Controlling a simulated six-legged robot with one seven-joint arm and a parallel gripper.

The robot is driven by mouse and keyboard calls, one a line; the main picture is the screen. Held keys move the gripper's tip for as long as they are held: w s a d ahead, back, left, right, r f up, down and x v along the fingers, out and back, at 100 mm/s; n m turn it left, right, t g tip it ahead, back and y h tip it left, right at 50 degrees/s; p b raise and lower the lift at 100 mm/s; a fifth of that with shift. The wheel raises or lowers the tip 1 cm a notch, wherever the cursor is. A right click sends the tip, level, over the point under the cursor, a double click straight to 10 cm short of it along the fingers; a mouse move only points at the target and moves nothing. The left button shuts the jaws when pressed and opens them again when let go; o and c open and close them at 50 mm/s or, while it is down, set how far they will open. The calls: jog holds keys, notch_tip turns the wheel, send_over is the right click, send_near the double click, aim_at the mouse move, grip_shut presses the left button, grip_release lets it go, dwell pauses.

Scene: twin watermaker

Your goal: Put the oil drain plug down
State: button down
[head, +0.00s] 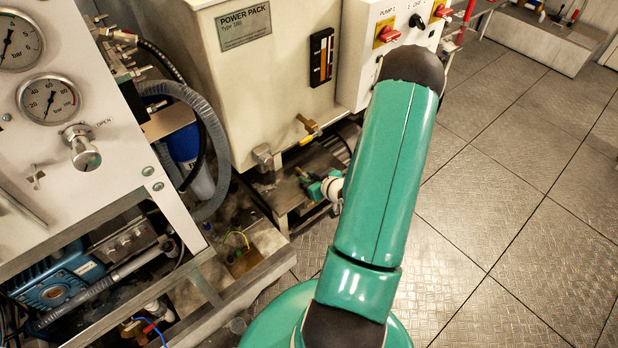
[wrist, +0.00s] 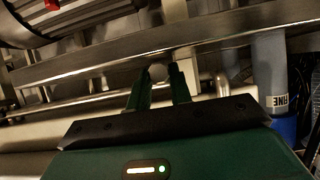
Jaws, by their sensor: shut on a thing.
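My gripper (wrist: 160,77) shows in the wrist view with its two dark green fingers close together. Between the fingertips is a small, pale, rounded thing, which I take to be the oil drain plug (wrist: 157,72); most of it is hidden by the fingers. In the head view my gripper (head: 304,177) is small and partly hidden by my own arm. It is low, in front of the frame under the cream power pack tank (head: 270,95). The plug cannot be made out in the head view.
A metal rail (wrist: 90,62) crosses the wrist view just behind the fingertips. A grey-blue cylinder (wrist: 271,70) stands to the right there. In the head view, a valve with a yellow handle (head: 308,128) sticks out above my gripper. Open plate floor (head: 520,200) lies to the right.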

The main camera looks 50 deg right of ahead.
jog(key=shift+f, duration=0.2)
jog(key=c, duration=1.3)
grip_release()
jog(key=shift+o, duration=0.2)
